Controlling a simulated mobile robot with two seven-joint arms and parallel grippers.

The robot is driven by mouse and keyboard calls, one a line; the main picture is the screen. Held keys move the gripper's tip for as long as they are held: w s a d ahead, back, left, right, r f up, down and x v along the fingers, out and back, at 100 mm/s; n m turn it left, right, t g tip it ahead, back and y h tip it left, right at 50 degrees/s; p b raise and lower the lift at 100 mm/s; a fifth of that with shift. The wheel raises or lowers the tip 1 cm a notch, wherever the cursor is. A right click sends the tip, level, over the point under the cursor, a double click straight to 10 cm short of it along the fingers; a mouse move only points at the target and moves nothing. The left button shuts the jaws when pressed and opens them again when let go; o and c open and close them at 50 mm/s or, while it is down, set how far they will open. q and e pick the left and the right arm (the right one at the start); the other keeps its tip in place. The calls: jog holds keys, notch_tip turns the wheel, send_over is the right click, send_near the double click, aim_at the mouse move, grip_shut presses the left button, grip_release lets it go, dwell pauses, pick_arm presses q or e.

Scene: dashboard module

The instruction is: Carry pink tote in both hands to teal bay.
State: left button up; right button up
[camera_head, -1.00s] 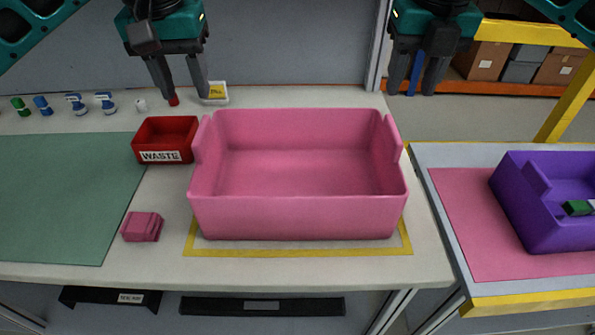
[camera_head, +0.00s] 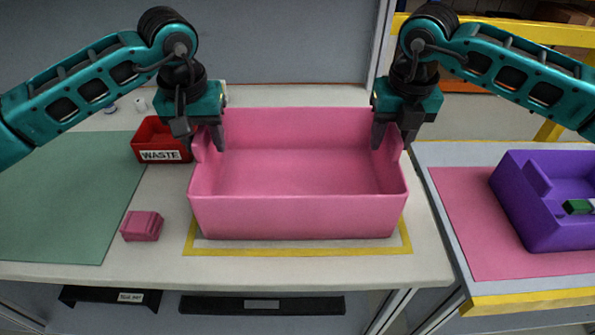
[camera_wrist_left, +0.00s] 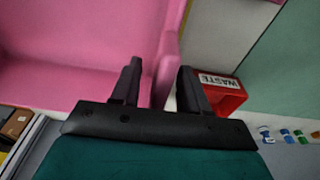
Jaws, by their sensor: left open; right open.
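The pink tote (camera_head: 298,217) stands upright and empty on the white table, inside a yellow taped outline. My left gripper (camera_head: 205,146) is open at the tote's left wall, with its fingers around the raised left side. In the left wrist view, the open fingers (camera_wrist_left: 158,88) stand on either side of the tote's pink wall (camera_wrist_left: 166,62). My right gripper (camera_head: 393,141) is open at the tote's right wall, its fingers at the raised right side. The teal bay may be the green mat (camera_head: 65,200) at the left of the table.
A red waste bin (camera_head: 150,145) stands close to the tote's left side. A small pink block (camera_head: 142,226) lies on the table at front left. At right, a purple tote (camera_head: 545,228) sits on a pink mat (camera_head: 465,220) on a separate table, across a gap.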

pick_arm(q)
grip_shut()
pick_arm(e)
grip_shut()
pick_arm(q)
jog(key=shift+r, duration=0.1)
